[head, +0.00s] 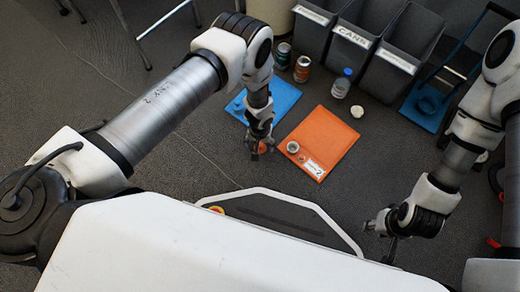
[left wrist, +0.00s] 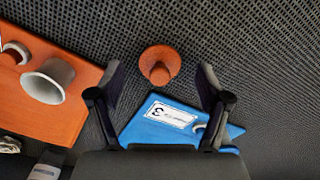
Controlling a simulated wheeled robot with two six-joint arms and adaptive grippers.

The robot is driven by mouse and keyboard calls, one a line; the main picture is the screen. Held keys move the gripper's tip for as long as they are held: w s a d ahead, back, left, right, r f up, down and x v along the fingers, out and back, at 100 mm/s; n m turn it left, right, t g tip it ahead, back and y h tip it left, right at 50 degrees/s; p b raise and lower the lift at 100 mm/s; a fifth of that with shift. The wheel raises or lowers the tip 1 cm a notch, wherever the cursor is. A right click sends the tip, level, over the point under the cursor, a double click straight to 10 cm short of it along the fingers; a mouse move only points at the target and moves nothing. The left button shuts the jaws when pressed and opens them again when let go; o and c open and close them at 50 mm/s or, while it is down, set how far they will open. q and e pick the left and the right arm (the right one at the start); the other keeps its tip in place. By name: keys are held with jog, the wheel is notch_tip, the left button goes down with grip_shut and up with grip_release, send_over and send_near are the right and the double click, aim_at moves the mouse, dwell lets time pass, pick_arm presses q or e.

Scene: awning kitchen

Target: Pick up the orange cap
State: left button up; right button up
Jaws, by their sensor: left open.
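The orange cap (left wrist: 159,65) sits on the dark floor in the left wrist view, ahead of my left gripper (left wrist: 160,88). It has a wide round brim and a raised middle. My left gripper is open, with one finger on each side of the cap's line and a gap to it. In the head view my left gripper (head: 262,151) points down at the floor, left of the orange board; a bit of the cap (head: 263,147) shows beside its fingers, mostly hidden. My right gripper (head: 383,229) hangs at lower right, away from the cap; its fingers are too small to judge.
An orange board (head: 325,135) bears a grey-white cup (left wrist: 49,80) and a label. A blue board (head: 285,95) lies behind my left gripper. Cans (head: 302,68), a bottle (head: 342,83) and a white item (head: 357,111) stand near grey bins (head: 349,45). A blue dustpan-like thing (head: 420,112) lies right.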

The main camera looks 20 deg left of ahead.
pick_arm(q)
jog(key=shift+f, duration=0.55)
jog(key=shift+r, duration=0.15)
jog(key=c, duration=1)
pick_arm(e)
jog(key=shift+f, duration=0.3)
pick_arm(q)
jog(key=shift+r, duration=0.15)
jog(key=shift+c, duration=0.3)
pick_arm(e)
jog(key=shift+r, duration=0.15)
